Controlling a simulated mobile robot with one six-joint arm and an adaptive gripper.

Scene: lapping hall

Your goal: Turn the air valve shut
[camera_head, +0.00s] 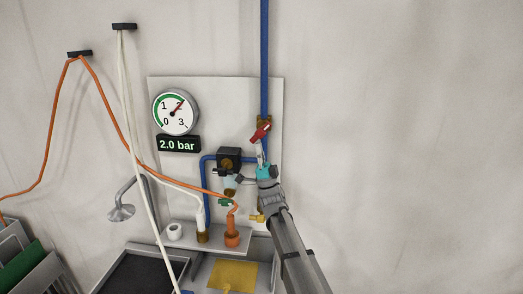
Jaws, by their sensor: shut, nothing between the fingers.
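The air valve (265,121) is a brass body on the vertical blue pipe, at the upper right of the pale wall panel. Its red lever (260,132) lies slanted across the pipe line, upper right to lower left. My gripper (260,144) is small in the view, just below the lever, beyond the teal wrist joint. It looks shut and empty. I cannot tell whether its tips touch the lever. My arm comes up from the lower right and hides the pipework behind it.
A round gauge (176,112) and a "2.0 bar" display (178,144) sit left of the valve. A black regulator (229,157) is close to my wrist. Orange (99,93) and white (127,95) hoses hang at left. A shelf (217,237) is below. The right wall is clear.

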